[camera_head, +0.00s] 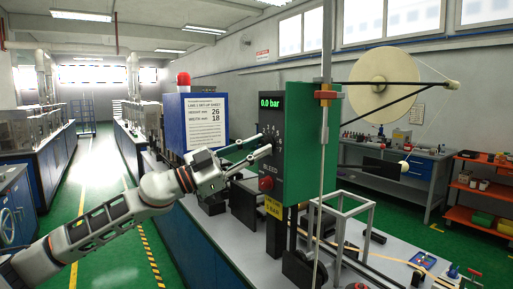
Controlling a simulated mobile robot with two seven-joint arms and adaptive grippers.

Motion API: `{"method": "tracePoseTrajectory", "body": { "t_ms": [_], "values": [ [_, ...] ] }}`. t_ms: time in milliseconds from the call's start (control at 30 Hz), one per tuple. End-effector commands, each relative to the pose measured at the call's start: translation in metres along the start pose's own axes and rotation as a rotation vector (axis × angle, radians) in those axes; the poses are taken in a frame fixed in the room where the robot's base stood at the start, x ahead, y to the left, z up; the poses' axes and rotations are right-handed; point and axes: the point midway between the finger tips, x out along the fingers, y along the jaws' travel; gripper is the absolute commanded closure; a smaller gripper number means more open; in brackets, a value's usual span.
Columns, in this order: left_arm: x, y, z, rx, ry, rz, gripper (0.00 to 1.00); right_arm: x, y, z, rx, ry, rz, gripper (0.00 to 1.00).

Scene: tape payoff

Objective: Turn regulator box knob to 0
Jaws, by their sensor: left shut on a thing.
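The regulator box (292,135) is a tall dark box with a green side, standing upright on the bench. Its green display (270,103) reads "0.0 bar". A red knob (266,184) sits low on its front by the word BLEED, and a yellow label (272,208) is below it. My left gripper (262,150) reaches in from the left with its fingertips at the front face, above the red knob. It is shut at a small knob there, which the fingertips mostly hide, so its pointer setting cannot be read. My right gripper is out of view.
A blue box with a white set-up sheet (206,118) and a red beacon (184,79) stands behind my left gripper. A vertical pole (327,60) and a metal frame (340,212) stand right of the regulator box. A large reel (384,84) hangs farther right.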

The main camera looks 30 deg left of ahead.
Motion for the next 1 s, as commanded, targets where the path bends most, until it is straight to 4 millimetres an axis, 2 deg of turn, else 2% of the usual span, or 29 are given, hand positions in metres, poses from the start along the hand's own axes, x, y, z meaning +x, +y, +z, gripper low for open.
{"method": "tracePoseTrajectory", "body": {
  "t_ms": [33, 100, 567, 1000],
  "values": [
    [0.0, 0.0, 0.0, 0.0, 0.001, -0.001, 0.77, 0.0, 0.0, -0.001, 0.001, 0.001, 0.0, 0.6],
    [0.0, 0.0, 0.0, 0.0, 0.001, -0.001, 0.63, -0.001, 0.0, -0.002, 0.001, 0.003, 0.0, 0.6],
    [-0.003, 0.0, 0.0, -0.002, 0.0, 0.001, 0.63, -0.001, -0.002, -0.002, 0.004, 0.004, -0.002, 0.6],
    [-0.033, 0.001, 0.001, -0.003, -0.002, 0.0, 0.63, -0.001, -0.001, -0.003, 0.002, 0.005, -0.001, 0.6]
  ]
}}
